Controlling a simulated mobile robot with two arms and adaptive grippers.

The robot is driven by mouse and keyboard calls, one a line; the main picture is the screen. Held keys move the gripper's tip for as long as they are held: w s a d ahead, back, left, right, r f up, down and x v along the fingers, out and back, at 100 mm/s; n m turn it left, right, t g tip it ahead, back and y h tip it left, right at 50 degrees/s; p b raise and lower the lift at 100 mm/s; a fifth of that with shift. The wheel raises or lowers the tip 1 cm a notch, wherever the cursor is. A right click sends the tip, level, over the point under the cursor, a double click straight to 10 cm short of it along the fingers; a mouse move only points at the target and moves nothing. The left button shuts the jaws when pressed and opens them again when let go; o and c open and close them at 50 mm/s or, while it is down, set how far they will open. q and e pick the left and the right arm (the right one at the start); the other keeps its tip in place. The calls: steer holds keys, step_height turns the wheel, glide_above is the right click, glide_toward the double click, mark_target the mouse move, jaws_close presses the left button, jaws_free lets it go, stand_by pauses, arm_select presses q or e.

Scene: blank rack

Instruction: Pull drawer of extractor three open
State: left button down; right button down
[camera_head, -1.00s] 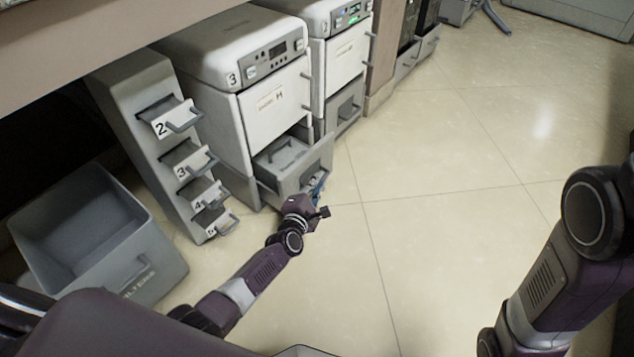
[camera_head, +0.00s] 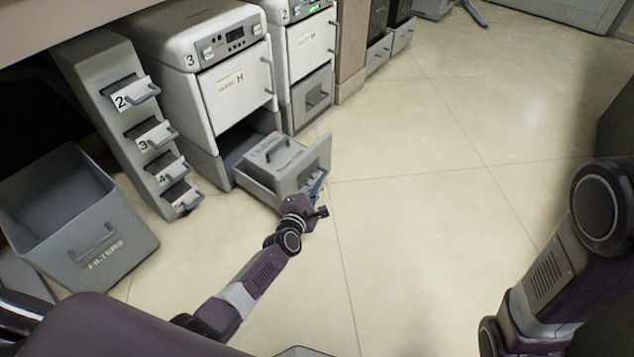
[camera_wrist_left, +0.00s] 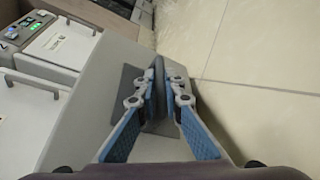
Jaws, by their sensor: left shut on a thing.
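Extractor three (camera_head: 225,80) is a white and grey unit with a "3" on its top panel. Its bottom drawer (camera_head: 315,160) is pulled well out, and a grey block with a handle (camera_head: 275,156) sits inside it. My left gripper (camera_head: 316,186) is at the outer face of the drawer front. In the left wrist view, its blue fingers (camera_wrist_left: 159,85) are shut on the drawer handle (camera_wrist_left: 158,70), which is mostly hidden between them. My right arm shows at the right of the head view, but its gripper is out of view.
Extractor two (camera_head: 305,50) stands behind, its lower drawer (camera_head: 312,97) closed. A narrow rack (camera_head: 85,70) with numbered, handled slots stands left of extractor three. A grey "FILTERS" bin (camera_head: 125,235) is on the floor at left. The tiled floor (camera_head: 420,230) to the right is clear.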

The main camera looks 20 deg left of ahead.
arm_select(q)
steer(key=c, duration=2.3)
jaws_free()
